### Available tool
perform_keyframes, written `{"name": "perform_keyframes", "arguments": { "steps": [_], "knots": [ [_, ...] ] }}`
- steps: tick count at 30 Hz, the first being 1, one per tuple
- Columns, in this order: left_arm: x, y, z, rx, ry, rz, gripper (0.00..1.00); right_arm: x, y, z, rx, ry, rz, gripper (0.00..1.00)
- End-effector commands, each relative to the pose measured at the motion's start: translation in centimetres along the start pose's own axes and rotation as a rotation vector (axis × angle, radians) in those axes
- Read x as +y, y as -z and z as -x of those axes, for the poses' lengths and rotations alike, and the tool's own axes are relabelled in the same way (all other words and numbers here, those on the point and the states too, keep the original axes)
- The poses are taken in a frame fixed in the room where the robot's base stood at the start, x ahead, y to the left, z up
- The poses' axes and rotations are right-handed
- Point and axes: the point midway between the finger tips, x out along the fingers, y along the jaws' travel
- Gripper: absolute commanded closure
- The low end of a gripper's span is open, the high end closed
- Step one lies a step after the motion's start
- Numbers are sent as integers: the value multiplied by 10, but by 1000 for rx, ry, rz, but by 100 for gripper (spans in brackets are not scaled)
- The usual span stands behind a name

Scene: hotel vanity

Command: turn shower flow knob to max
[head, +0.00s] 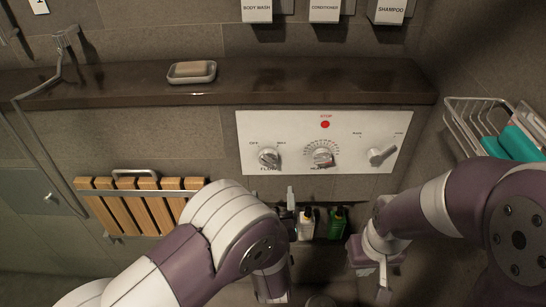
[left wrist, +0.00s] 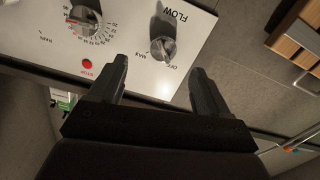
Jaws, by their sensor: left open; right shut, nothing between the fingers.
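The flow knob (head: 268,157) is a round metal knob at the left of the white control panel (head: 222,123), with OFF and MAX marked above it. It also shows in the left wrist view (left wrist: 162,49), upside down; I cannot tell its exact setting. In that view my left gripper (left wrist: 158,76) is open, its dark fingers apart, with the flow knob beyond the gap and nothing between them. In the head view my left arm hides the fingers. My right gripper (head: 384,293) is shut and empty, pointing down, below the panel's right part.
A temperature dial (head: 322,157), a red stop button (head: 325,125) and a lever knob (head: 381,155) share the panel. A dark ledge (head: 300,85) with a soap dish (head: 191,78) lies above. Bottles (head: 306,224) stand below. A wire basket (head: 470,125) is at the right, a slatted wooden seat (head: 150,212) at the left.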

Motion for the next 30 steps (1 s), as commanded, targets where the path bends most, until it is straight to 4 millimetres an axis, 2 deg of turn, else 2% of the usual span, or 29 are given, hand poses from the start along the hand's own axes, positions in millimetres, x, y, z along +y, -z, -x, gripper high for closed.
{"name": "perform_keyframes", "arguments": {
  "steps": [2, 5, 12, 16, 21, 28, 29, 30],
  "knots": [
    [0, 6, -5, 27, -1, 3, 22, 0, 0, 0, 0, 0, 0, 100],
    [0, 7, -23, 30, 0, 5, 22, 0, 0, -1, 0, 0, 1, 100],
    [0, 7, -85, 27, -1, 5, 22, 0, -1, -3, 0, 0, 0, 100],
    [0, 8, -110, 27, -2, 4, 22, 0, -1, -4, 0, 0, 0, 100],
    [1, 8, -124, 25, -5, 2, 22, 0, -1, -4, 0, 0, 0, 100],
    [1, 9, -125, 24, -5, 2, 22, 0, -1, -4, 0, 0, 0, 100],
    [1, 9, -125, 24, -5, 3, 26, 0, -1, -4, 0, 0, 0, 100],
    [1, 9, -125, 24, -5, 3, 39, 0, -1, -4, 0, 0, 0, 100]
  ]
}}
